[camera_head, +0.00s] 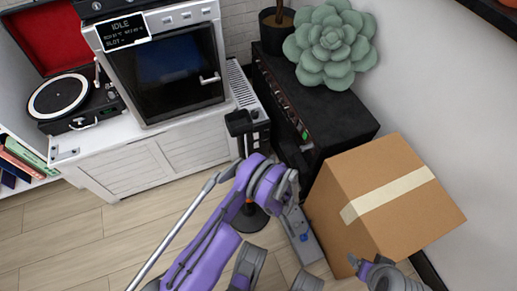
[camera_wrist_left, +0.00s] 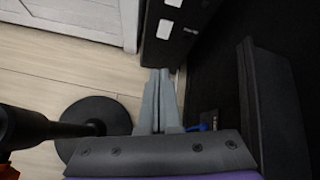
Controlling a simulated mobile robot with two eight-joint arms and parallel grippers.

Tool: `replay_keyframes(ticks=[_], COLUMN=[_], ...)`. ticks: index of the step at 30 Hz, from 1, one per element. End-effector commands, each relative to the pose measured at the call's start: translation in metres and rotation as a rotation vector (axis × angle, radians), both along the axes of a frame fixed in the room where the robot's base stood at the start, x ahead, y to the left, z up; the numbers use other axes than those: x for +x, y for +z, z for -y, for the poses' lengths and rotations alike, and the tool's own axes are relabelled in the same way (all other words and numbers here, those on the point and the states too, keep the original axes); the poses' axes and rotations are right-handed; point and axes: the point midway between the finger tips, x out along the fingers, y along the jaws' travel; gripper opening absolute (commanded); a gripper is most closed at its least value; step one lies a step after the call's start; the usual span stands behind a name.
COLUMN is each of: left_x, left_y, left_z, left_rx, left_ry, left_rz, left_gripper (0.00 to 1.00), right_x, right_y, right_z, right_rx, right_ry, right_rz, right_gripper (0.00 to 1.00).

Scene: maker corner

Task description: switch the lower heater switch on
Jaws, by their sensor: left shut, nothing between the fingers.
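A dark upright unit with a vented pale side (camera_head: 243,88) stands between the white cabinet and the black cabinet; I take it to be the heater. In the left wrist view its dark face shows two pale switch-like patches, the lower one (camera_wrist_left: 165,29) and an upper one (camera_wrist_left: 173,3) at the frame edge. Their on or off positions are too small to tell. My left gripper (camera_head: 292,178) is shut and empty, and its fingers (camera_wrist_left: 160,75) appear below the lower patch; contact cannot be told. My right gripper (camera_head: 358,263) is by the cardboard box, its fingers unclear.
A cardboard box (camera_head: 375,205) is at the right. A black cabinet (camera_head: 320,108) bears a succulent (camera_head: 330,45). Floor at left is clear.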

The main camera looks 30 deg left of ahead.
Motion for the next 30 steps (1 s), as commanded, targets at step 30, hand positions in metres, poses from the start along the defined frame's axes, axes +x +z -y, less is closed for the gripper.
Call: replay_keyframes(ticks=[30], left_x=[0.012], left_y=[-0.031], left_z=[-0.017], left_rx=[0.214], left_ry=[-0.205], left_rz=[-0.176], left_gripper=[0.00], right_x=[0.001], right_y=[-0.009], right_z=[0.000], right_rx=[0.000], right_ry=[0.000], right_rz=[-0.002], right_gripper=[0.80])
